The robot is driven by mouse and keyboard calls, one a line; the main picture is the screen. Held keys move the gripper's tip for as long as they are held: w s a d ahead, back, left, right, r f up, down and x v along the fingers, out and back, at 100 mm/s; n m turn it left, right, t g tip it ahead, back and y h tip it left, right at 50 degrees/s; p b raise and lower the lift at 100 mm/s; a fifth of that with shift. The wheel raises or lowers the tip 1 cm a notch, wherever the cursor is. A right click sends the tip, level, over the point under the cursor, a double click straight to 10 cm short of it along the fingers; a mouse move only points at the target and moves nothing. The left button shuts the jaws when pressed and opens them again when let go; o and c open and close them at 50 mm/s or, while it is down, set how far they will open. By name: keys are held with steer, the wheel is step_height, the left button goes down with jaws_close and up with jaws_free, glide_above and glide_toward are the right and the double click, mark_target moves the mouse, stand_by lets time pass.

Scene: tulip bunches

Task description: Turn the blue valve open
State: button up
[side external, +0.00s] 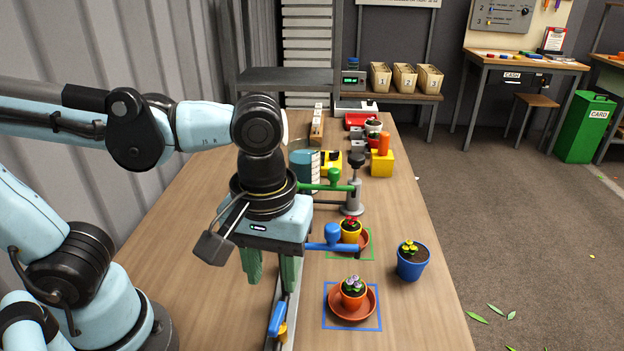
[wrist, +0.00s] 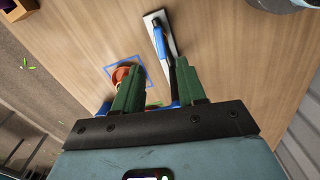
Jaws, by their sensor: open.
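The blue valve's lever handle (side external: 276,318) stands near the table's front edge, beside a brass-coloured body (side external: 283,332) on a grey strip. In the wrist view the blue handle (wrist: 159,42) lies on a grey plate ahead of the fingers. My gripper (side external: 272,278) points down with its green fingers apart and empty. It appears above and behind the handle, not touching it. The fingers also show in the wrist view (wrist: 160,85). A blue spout (side external: 331,238) sticks out to the right of my gripper. My gripper hides the pipework behind it.
A potted plant on a saucer (side external: 370,303) sits in a blue square to the right. Another pot (side external: 350,231) sits in a green square. A blue pot (side external: 412,262) stands near the right edge. A green spout (side external: 334,180) is farther back.

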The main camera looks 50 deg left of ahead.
steer(key=shift+r, duration=1.75)
steer(key=w+a+f+m+t, duration=0.4)
steer(key=w+a+m+t, duration=0.3)
steer(key=a, duration=0.6)
steer(key=shift+w+f, duration=0.15)
steer(key=shift+w, duration=0.75)
